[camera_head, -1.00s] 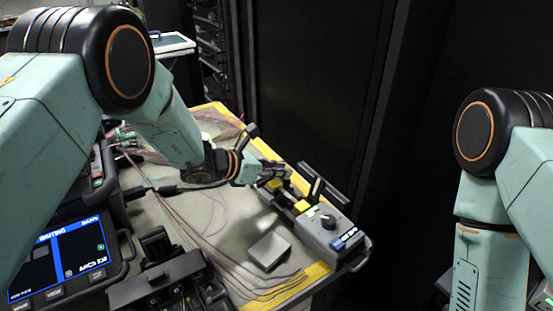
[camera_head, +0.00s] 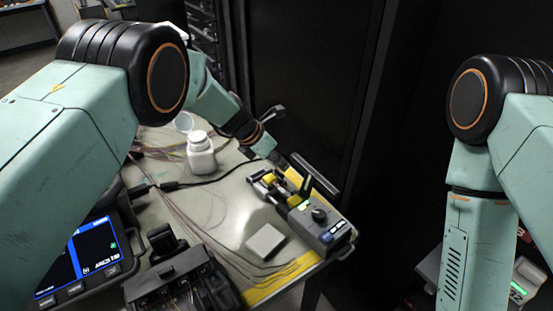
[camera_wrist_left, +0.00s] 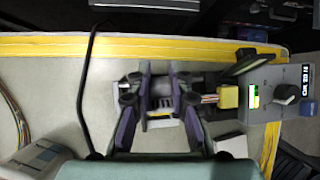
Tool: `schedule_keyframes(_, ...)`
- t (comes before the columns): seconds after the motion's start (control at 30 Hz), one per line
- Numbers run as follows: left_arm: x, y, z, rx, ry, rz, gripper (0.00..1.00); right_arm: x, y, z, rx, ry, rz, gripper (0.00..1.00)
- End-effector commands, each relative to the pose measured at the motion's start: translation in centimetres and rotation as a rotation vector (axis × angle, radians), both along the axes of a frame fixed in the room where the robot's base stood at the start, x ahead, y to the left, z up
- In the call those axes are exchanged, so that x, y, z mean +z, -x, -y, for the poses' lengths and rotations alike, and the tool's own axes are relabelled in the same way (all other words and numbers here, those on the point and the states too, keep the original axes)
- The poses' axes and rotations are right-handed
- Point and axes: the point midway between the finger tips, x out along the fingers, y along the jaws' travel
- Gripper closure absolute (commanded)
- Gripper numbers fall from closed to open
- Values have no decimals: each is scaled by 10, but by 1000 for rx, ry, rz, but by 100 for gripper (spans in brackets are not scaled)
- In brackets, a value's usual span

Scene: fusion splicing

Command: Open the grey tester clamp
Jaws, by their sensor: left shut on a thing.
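The grey tester (camera_head: 325,232) stands at the table's right edge, with a black knob, a lit display and yellow blocks (camera_head: 270,178). A long black lever (camera_head: 314,173) stands raised on it. In the left wrist view the tester (camera_wrist_left: 278,88) is at the right, with a yellow block (camera_wrist_left: 228,96) and a raised dark lever (camera_wrist_left: 244,63). My left gripper (camera_wrist_left: 160,88) is at the tester's far end, its fingers close together on a part of the clamp that is mostly hidden. In the head view its tips are partly hidden behind the tester.
A white bottle (camera_head: 201,155) stands on the table behind a pale square block (camera_head: 265,241). A black splicer (camera_head: 180,280) and a screen device (camera_head: 85,260) are at the front left. Thin fibres cross the table. A dark cabinet rises behind the tester.

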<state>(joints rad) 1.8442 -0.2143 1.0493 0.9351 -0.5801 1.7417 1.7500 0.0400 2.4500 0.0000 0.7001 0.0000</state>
Motion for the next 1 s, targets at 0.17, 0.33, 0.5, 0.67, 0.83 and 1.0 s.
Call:
schedule_keyframes(0.17, -3, -1, 4, -5, -61, -54, 100, -10, 0, 0, 0, 0, 0, 100)
schedule_keyframes(0.33, -5, -3, 5, -3, -111, -100, 100, -23, 0, 0, 0, 0, 0, 100)
schedule_keyframes(0.5, -6, -4, 7, -2, -154, -141, 100, -37, 0, 0, 0, 0, 0, 100)
schedule_keyframes(0.67, -7, -5, 8, -2, -189, -173, 100, -49, 0, 0, 0, 0, 0, 100)
schedule_keyframes(0.83, -7, -6, 9, -1, -218, -201, 100, -60, 0, 0, 0, 0, 0, 100)
schedule_keyframes(1.0, -7, -6, 9, 0, -239, -222, 100, -68, 0, 0, 0, 0, 0, 100)
